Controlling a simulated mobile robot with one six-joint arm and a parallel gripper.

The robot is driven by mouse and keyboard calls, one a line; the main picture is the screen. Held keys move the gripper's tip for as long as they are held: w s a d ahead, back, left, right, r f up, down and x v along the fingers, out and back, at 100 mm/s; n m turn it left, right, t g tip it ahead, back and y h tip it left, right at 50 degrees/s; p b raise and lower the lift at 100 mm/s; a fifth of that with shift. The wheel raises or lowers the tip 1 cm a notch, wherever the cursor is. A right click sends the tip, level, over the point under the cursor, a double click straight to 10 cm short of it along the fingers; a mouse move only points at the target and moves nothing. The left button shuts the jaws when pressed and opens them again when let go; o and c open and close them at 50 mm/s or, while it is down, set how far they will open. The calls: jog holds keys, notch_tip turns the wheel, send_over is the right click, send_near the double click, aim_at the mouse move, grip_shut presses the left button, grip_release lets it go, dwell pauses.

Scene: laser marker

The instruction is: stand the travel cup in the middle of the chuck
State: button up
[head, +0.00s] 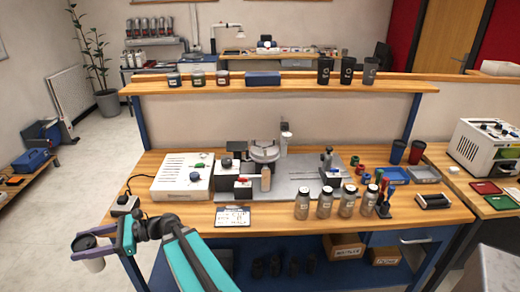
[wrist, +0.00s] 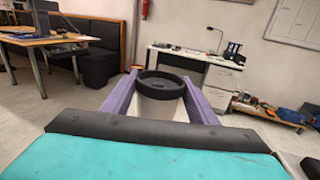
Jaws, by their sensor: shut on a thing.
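My gripper (head: 93,244) is at the lower left in the head view, out in front of the bench's left end. It is shut on the travel cup (head: 94,264), a pale cup with a dark lid, held roughly upright in the air. In the wrist view the cup's black lid (wrist: 162,84) sits between the two purple fingers. What looks like the chuck (head: 264,152), a round silver piece, is on the machine near the bench's middle. It is far to the right of the cup, and no cup stands on it.
The wooden bench (head: 168,221) carries a white control box (head: 184,177) on its left and a small dark box (head: 125,204) at its left edge. Several bottles (head: 324,202) stand along the front. A raised shelf (head: 220,88) spans the back.

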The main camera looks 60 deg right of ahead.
jog(key=s+d+r+m+t+h+b, duration=0.2)
jog(key=d+m+h+b, duration=0.15)
jog(key=d, duration=0.95)
jog(key=s+d+r+m+t+h+b, duration=0.1)
jog(key=d+r+m+t+h+b, duration=0.3)
jog(key=d, duration=0.8)
jog(key=s+d+m+t+h, duration=0.15)
jog(key=d+h, duration=0.45)
jog(key=d, duration=0.7)
jog(key=s+d+r+m+g+h+b, duration=0.1)
jog(key=s+d+r+m+h+b, duration=0.2)
jog(key=s+d, duration=0.45)
jog(key=s+d+r+m+g+h+b, duration=0.1)
jog(key=s+d+r+m+h, duration=0.35)
jog(key=d, duration=0.45)
jog(key=s+d+r+m+g+h+b, duration=0.1)
jog(key=s+d+r+h, duration=0.2)
jog(key=s, duration=0.5)
jog(key=s+d+r+m+g+h+b, duration=0.1)
jog(key=s+d+r+m+g+h, duration=0.1)
jog(key=s+d, duration=0.3)
jog(key=s+r+h, duration=0.1)
jog(key=s, duration=0.3)
jog(key=shift+d+r+b, duration=0.25)
jog(key=shift+r+b, duration=0.1)
